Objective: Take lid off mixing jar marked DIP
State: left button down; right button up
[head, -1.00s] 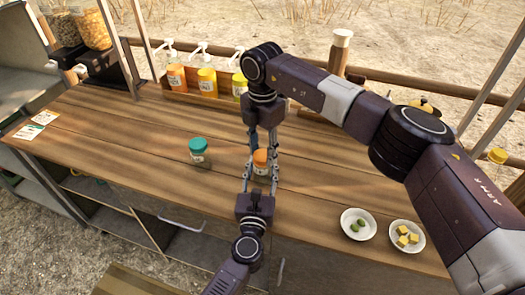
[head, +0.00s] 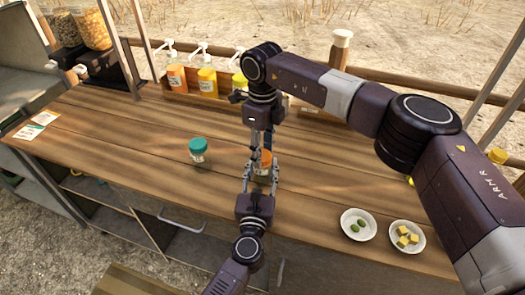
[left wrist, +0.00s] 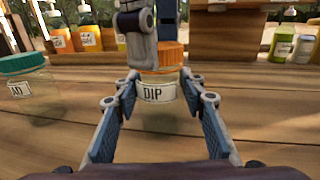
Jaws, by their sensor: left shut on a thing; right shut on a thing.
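The jar marked DIP (left wrist: 158,95) stands upright on the wooden counter, with its label facing the left wrist camera. Its orange lid (left wrist: 160,58) sits on top; it also shows in the head view (head: 266,158), partly hidden by fingers. My left gripper (head: 261,172) is shut on the jar body from the front, one finger on each side. My right gripper (head: 262,150) comes down from above and is shut on the lid. In the left wrist view, one right finger (left wrist: 140,45) covers the lid's upper left. I cannot tell whether the lid is loose.
A teal-lidded jar (head: 198,151) stands to the left on the counter. Pump bottles (head: 207,82) stand in a rack at the back. The counter's left part is mostly clear.

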pick_arm(q)
jog(key=shift+d, duration=0.1)
pick_arm(e)
jog(key=n, duration=0.5)
jog(key=shift+w, duration=0.1)
jog(key=n, duration=0.5)
jog(key=shift+r+n, duration=0.1)
jog(key=shift+n, duration=0.2)
jog(key=n, duration=0.9)
jog(key=shift+n, duration=0.4)
jog(key=shift+r, duration=0.15)
jog(key=shift+r, duration=0.9)
jog(key=shift+r, duration=0.1)
